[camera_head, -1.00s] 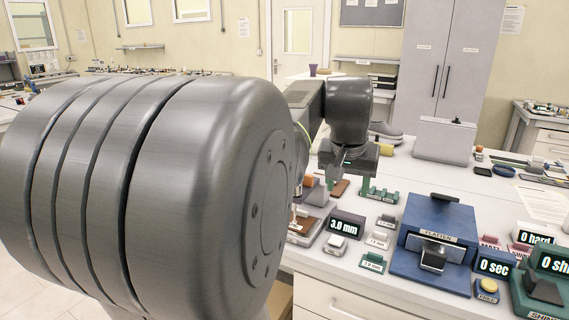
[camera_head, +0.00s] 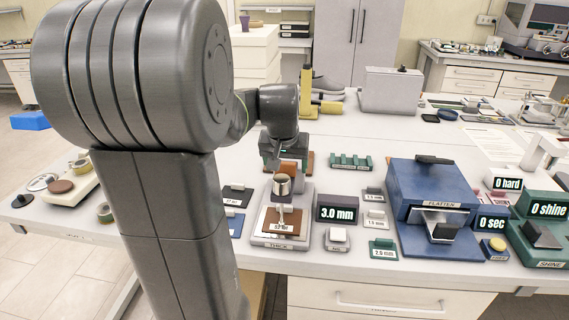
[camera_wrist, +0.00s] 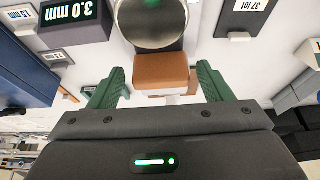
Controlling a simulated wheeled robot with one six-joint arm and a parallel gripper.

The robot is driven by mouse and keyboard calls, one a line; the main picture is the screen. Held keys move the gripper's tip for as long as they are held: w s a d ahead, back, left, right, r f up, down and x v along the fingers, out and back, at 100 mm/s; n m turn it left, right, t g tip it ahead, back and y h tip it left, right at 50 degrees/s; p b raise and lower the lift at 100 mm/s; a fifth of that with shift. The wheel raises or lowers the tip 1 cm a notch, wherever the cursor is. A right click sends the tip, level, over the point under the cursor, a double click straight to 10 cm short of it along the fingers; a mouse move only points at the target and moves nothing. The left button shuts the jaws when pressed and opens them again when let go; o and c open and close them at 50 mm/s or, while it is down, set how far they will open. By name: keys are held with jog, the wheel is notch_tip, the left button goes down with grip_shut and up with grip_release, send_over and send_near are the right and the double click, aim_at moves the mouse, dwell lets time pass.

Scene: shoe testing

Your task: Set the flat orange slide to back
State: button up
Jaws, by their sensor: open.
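My gripper (camera_wrist: 160,70) is open, with its two green fingers spread apart. In the wrist view an orange-brown block (camera_wrist: 162,68), which looks like the orange slide, lies between the fingers with a gap on both sides. In the head view my gripper (camera_head: 285,152) is just above and behind this orange block (camera_head: 289,168), and partly hides it. The block sits at the rear of a thickness gauge (camera_head: 262,240), behind a round metal cylinder (camera_head: 282,185). The cylinder also shows in the wrist view (camera_wrist: 152,22). I cannot tell whether the fingers touch the block.
A dark 3.0 mm display (camera_head: 338,208) stands right of the gauge. A green rack (camera_head: 350,161) stands behind it. A blue platen press (camera_head: 433,200) is farther right. Small labelled plates lie between. A yellow stand (camera_head: 307,85) and grey shoe (camera_head: 330,86) stand behind.

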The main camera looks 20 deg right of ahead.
jog(key=shift+w+f, duration=0.1)
jog(key=shift+f, duration=0.1)
jog(key=shift+c, duration=0.4)
jog(key=c, duration=1.3)
jog(key=w+d, duration=0.1)
jog(key=w+p, duration=0.1)
jog(key=w, duration=0.1)
jog(key=shift+d+r, duration=0.35)
jog(key=shift+r, duration=0.05)
jog(key=shift+s+f, duration=0.1)
jog(key=w+d, duration=0.1)
jog(key=w, duration=0.1)
jog(key=w+d+p, duration=0.1)
jog(key=w+d, duration=0.1)
jog(key=w, duration=0.1)
jog(key=w+d+p, duration=0.1)
jog(key=w, duration=0.2)
jog(key=shift+d+f, duration=0.2)
jog(key=shift+d, duration=0.2)
jog(key=shift+s, duration=0.1)
